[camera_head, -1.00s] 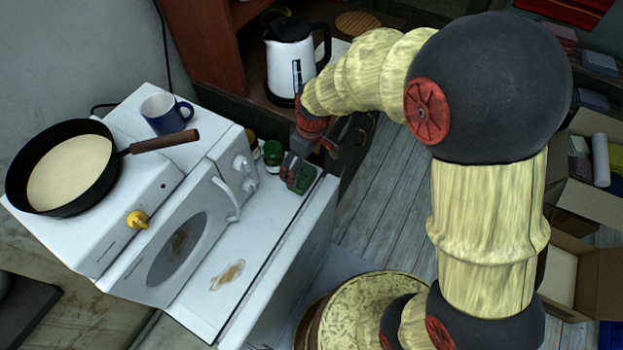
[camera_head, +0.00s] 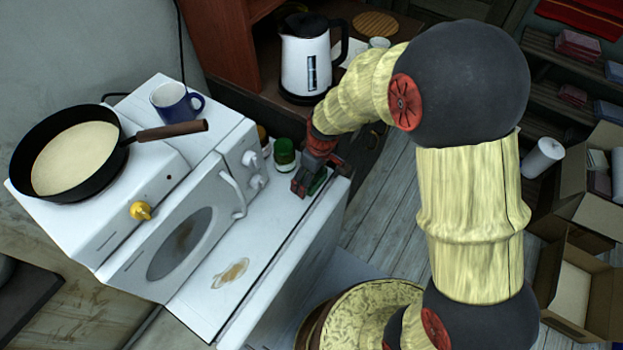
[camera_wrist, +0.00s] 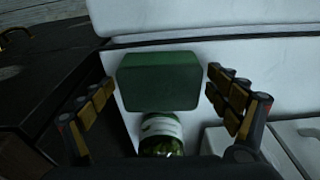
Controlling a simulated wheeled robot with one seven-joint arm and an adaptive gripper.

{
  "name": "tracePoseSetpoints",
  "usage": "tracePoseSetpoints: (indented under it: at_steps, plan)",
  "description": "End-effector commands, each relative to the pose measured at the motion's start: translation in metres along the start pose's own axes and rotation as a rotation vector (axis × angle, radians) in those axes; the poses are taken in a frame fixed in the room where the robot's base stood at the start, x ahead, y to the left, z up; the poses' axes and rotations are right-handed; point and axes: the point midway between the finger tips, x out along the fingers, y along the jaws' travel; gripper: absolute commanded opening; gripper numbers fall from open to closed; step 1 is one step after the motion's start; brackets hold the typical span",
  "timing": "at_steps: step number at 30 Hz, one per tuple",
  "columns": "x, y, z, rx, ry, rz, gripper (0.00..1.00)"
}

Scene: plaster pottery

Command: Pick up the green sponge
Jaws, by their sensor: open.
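The green sponge (camera_wrist: 159,82) is a dark green block on the white counter top. In the wrist view it lies between the two spread fingers of my gripper (camera_wrist: 162,110), with a gap on both sides. In the head view my gripper (camera_head: 308,182) is low over the counter's right end. It hides most of the sponge there, and only a green part (camera_head: 318,181) shows beside the fingers. My gripper is open and holds nothing.
A green-capped jar (camera_head: 284,155) stands just behind the sponge; it also shows in the wrist view (camera_wrist: 160,134). A white microwave (camera_head: 185,235) is to the left, with a pan (camera_head: 118,137) and a blue mug (camera_head: 172,104) above. A kettle (camera_head: 306,60) stands behind.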

Motion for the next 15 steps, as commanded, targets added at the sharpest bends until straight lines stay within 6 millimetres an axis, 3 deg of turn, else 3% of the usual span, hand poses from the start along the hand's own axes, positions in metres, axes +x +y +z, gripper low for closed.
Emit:
tracePoseSetpoints:
  at_steps: [5,15]
  plan:
    - [-0.0013,0.0002,-0.0006,0.0,0.001,0.001,0.88]
    - [-0.0014,0.0002,-0.0006,0.0,0.001,0.001,0.69]
